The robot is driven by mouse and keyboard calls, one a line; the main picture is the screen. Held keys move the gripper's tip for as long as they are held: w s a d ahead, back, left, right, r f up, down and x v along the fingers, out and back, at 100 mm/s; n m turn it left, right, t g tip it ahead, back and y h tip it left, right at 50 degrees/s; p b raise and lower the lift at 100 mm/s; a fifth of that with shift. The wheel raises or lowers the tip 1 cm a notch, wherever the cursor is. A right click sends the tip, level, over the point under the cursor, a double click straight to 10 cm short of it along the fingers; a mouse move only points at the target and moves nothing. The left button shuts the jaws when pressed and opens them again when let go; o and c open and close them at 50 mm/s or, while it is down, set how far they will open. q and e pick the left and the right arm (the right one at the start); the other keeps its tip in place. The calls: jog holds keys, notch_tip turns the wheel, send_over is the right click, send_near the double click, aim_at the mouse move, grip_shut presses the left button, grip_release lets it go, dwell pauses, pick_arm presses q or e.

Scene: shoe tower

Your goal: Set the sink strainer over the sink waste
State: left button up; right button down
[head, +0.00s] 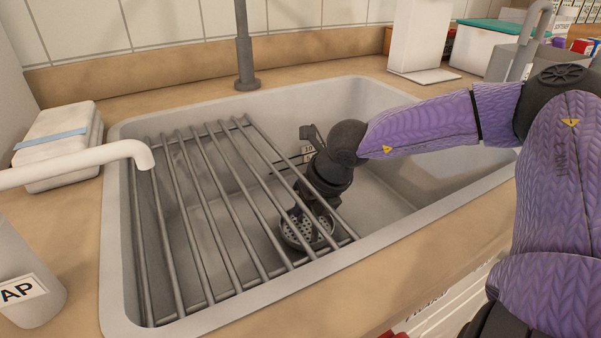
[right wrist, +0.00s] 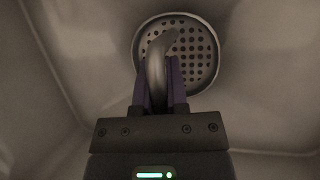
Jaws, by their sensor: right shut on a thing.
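The sink strainer (head: 305,234) is a round, shallow metal cup with holes, low in the sink behind the rack bars in the head view. It also shows in the right wrist view (right wrist: 203,50), with a curved handle rising from it. My right gripper (head: 303,212) is shut on that handle; its two fingers show on both sides of the handle in the right wrist view (right wrist: 160,82). The sink waste cannot be made out, and I cannot tell whether the strainer touches the sink floor. My left gripper is not in view.
A metal bar rack (head: 198,305) spans the left part of the grey sink (head: 112,225), close to my right gripper. A white spout (head: 105,155) reaches over the left rim. Open basin lies right of the rack. Containers stand at the back right.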

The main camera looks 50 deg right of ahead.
jog(key=shift+a+f, duration=0.35)
jog(key=shift+f, duration=0.35)
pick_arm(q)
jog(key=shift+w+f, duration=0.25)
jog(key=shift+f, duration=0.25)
pick_arm(e)
jog(key=shift+d+r, duration=0.1)
jog(key=c, duration=1.1)
grip_release()
jog(key=shift+f+b, duration=0.3)
jog(key=o, duration=0.5)
jog(key=shift+r, duration=0.1)
jog(key=shift+c, duration=0.2)
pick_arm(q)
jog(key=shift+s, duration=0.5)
